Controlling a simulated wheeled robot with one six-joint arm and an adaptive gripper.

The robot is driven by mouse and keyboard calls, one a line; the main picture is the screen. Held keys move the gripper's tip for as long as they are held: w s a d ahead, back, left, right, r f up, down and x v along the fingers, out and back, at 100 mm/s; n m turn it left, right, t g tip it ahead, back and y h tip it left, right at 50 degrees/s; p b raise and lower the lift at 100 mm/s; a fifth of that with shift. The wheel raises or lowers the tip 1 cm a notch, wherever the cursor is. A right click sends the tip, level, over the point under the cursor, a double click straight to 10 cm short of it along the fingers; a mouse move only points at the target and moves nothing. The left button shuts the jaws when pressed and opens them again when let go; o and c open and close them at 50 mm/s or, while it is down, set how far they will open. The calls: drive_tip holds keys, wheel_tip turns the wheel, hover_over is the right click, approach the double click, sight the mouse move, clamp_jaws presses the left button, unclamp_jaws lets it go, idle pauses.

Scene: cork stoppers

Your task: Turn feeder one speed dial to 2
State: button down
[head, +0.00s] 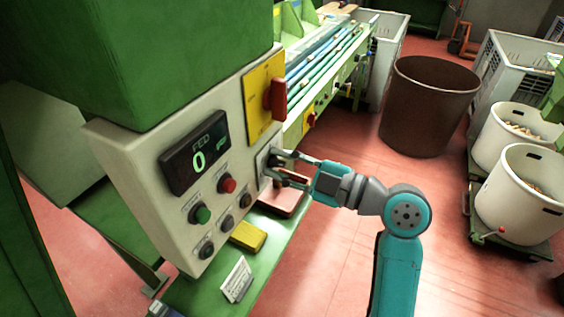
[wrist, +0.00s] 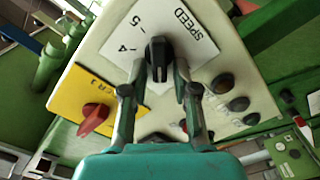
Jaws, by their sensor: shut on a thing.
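The black speed dial (wrist: 158,52) sits on a white plate (wrist: 190,40) marked SPEED in the wrist view. The marks 4 and 5 show to its left; the other marks are hidden or out of frame. My gripper (wrist: 161,72) has one finger on each side of the dial and is shut on it. In the head view my gripper (head: 275,168) reaches the right side of the control box (head: 135,160) from the right. The dial is mostly hidden there behind the fingers. Which mark the dial points to is unclear.
A display (head: 195,152) reads FED 0. A red switch handle (head: 277,99) on a yellow plate (head: 257,95) is above my gripper. Red (head: 227,184) and green (head: 202,214) buttons are to the left. A brown bin (head: 428,105) stands on the floor behind.

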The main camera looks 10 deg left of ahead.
drive_tip(key=shift+f+n, duration=0.1)
drive_tip(key=shift+n, duration=0.2)
drive_tip(key=c, duration=1.2)
unclamp_jaws()
drive_tip(key=shift+o, duration=0.2)
drive_tip(key=shift+d, duration=0.1)
drive_tip(key=v, duration=1.1)
drive_tip(key=shift+s+d, duration=0.15)
drive_tip(key=shift+d, duration=0.25)
